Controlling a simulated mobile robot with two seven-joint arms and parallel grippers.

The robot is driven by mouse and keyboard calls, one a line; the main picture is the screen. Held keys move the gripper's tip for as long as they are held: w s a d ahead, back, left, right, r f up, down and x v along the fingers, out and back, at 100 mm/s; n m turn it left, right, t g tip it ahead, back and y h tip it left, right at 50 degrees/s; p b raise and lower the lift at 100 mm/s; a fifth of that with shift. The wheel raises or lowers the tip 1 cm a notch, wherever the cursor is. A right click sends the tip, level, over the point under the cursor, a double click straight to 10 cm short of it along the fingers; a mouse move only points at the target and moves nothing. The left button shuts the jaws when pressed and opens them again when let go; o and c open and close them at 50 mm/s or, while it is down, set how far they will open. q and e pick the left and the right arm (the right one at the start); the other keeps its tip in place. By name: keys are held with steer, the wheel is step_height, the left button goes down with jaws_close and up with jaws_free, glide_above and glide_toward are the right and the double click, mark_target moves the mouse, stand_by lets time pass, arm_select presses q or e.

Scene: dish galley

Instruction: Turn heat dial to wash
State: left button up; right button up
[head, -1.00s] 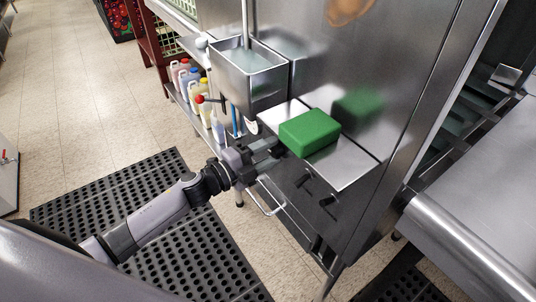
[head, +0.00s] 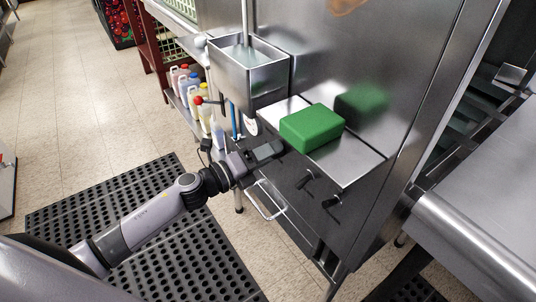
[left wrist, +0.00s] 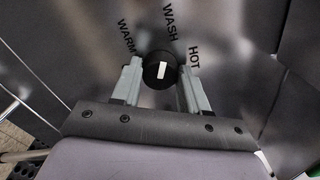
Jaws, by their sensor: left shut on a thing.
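The heat dial (left wrist: 160,69) is a round black knob with a white mark, on a steel panel in the left wrist view. The labels WARM (left wrist: 126,37), WASH (left wrist: 171,21) and HOT (left wrist: 194,57) run around its upper side. The white mark stands near upright, roughly towards WASH. My left gripper (left wrist: 160,84) is shut on the dial, one finger at each side. In the head view my left gripper (head: 272,151) is at the machine front below the green block, and it hides the dial. My right gripper is not in view.
A green block (head: 312,127) lies on a steel shelf (head: 353,163) just above the gripper. Two black knobs (head: 305,179) stick out to the right, with a bar handle (head: 268,201) below.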

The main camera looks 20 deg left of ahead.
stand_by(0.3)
arm_select(q)
steer(key=o, duration=1.1)
steer(key=shift+c, duration=0.2)
steer(key=v, duration=0.7)
steer(key=shift+s, duration=0.1)
